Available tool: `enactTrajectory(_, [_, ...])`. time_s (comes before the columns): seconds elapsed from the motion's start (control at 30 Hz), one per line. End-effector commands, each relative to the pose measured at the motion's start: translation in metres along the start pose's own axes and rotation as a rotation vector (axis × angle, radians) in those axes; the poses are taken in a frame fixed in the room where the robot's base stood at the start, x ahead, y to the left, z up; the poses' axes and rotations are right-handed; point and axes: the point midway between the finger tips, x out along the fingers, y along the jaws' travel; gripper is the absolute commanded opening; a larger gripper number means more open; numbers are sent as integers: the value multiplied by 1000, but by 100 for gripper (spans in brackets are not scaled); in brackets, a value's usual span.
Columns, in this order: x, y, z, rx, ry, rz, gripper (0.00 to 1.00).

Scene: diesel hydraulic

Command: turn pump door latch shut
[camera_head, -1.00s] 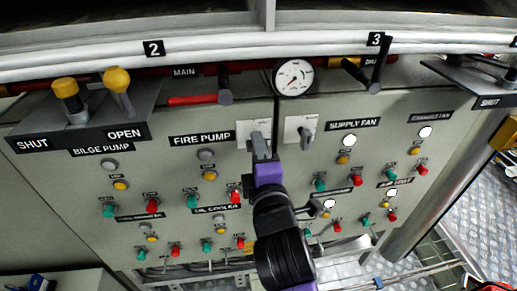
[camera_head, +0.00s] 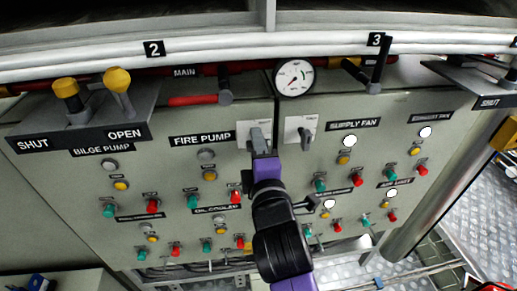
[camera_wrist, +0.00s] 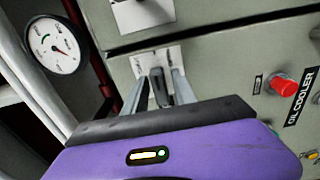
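Two dark grey latch handles on white plates sit side by side at the panel's upper middle, one on each side of a door seam. The left latch (camera_head: 256,136) is where my gripper (camera_head: 262,151) is; the right latch (camera_head: 305,138) stands free. In the wrist view the left latch's handle (camera_wrist: 159,88) lies between the two grey fingers of my gripper (camera_wrist: 160,95), with a visible gap on each side. The fingers are open around it, not clamped. The purple gripper body hides the lower part of the wrist view.
A pressure gauge (camera_head: 294,78) sits just above the latches. A red lever (camera_head: 198,100) and a black lever (camera_head: 381,64) stick out along the top edge. Several red, green and yellow buttons lie below. The bilge pump levers (camera_head: 118,82) stand at upper left.

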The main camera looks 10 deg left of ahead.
Motion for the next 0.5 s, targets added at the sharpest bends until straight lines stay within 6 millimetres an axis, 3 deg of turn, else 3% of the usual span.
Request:
enactTrajectory(0.27, [1,0,0,0,0,0,33])
enactTrajectory(0.5, [15,1,0,0,0,1,33])
